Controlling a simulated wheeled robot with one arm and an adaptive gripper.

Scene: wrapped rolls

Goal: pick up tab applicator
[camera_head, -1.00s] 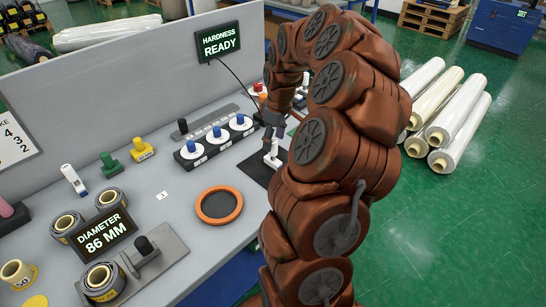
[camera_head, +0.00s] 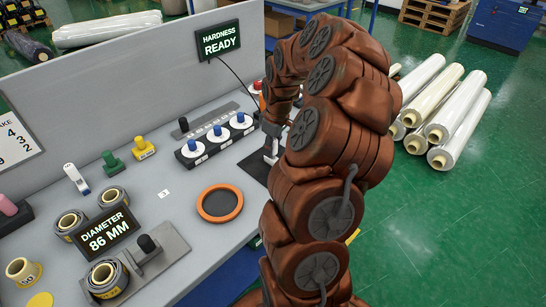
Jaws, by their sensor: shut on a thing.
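My gripper (camera_head: 271,130) is at the far end of my brown arm, partly hidden behind it. It is shut on a small white tool (camera_head: 271,150), which stands upright over the black mat (camera_head: 254,167). I cannot tell whether the tool touches the mat, and its right side is hidden by my arm. Another white hand tool (camera_head: 76,178) with a dark end lies on the grey bench at the left. I cannot tell from looks which of the two is the tab applicator.
An orange-rimmed dish (camera_head: 201,208) lies mid-bench. A black rack (camera_head: 184,158) with blue-knobbed white discs stands beside my gripper. Green (camera_head: 112,165) and yellow (camera_head: 143,150) stamps, wrapped rolls (camera_head: 71,225) and a diameter display (camera_head: 107,231) are to the left.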

